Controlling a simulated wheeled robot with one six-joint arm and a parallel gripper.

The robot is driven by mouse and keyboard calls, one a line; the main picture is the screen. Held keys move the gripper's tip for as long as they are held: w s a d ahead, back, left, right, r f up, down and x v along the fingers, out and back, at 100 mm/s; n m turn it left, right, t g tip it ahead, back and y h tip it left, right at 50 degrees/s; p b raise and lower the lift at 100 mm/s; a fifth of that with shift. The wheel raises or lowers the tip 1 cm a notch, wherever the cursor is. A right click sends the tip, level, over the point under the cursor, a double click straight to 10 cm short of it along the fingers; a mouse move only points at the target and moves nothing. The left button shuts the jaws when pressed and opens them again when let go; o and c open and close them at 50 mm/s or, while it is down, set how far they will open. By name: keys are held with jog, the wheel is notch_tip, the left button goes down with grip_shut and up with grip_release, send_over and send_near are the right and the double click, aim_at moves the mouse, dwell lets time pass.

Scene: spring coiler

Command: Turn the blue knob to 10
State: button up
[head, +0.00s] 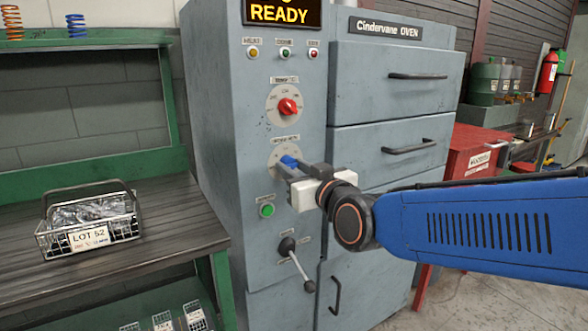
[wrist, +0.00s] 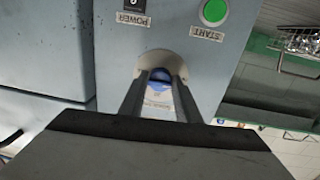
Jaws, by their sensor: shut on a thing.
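The blue knob (head: 288,161) sits on a pale round dial on the front panel of the grey oven cabinet. It also shows in the wrist view (wrist: 160,76), between the two fingers. My gripper (head: 284,168) reaches it from the right and is shut on the knob. In the wrist view my gripper's fingers (wrist: 160,82) flank the knob on both sides. The dial's numbers are mostly hidden or too small to read, so I cannot tell the knob's setting.
A red knob (head: 288,107) on its own dial is above. A green start button (head: 267,210) and a black lever (head: 297,262) are below. A sign (head: 282,12) reads READY. A wire basket (head: 88,222) stands on the bench at left. Drawers with handles (head: 418,76) are at right.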

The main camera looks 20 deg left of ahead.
jog(key=m, duration=0.4)
jog(key=shift+m+g, duration=0.3)
jog(key=shift+m, duration=1.6)
jog(key=o, duration=1)
jog(key=v, duration=1.7)
jog(key=shift+s+d, duration=0.1)
jog(key=shift+s, duration=0.15)
